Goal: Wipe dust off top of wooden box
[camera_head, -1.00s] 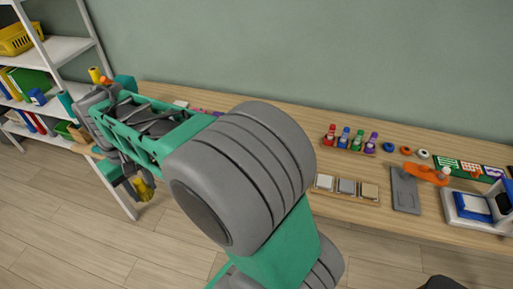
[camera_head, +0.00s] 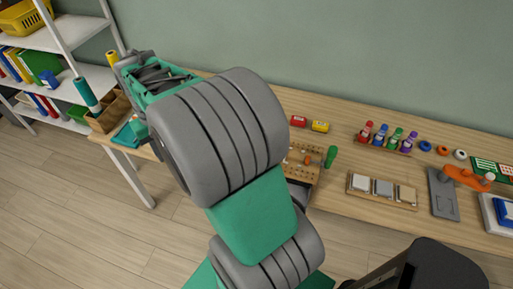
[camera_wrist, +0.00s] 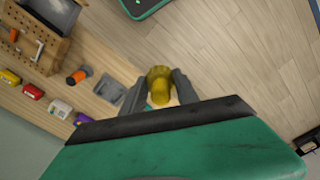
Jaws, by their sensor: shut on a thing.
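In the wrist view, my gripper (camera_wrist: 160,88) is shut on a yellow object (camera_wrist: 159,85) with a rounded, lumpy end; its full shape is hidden. Floor and the table's edge lie beyond it. I cannot tell whether this is the task's box, and no dust is discernible.
A wooden pegboard block (camera_head: 297,166) with tools stands mid-table, partly behind my arm; it also shows in the wrist view (camera_wrist: 62,45). Paint bottles (camera_head: 387,137), a tile tray (camera_head: 381,191) and a grey plate (camera_head: 442,194) lie to the right. White shelves (camera_head: 65,25) stand left.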

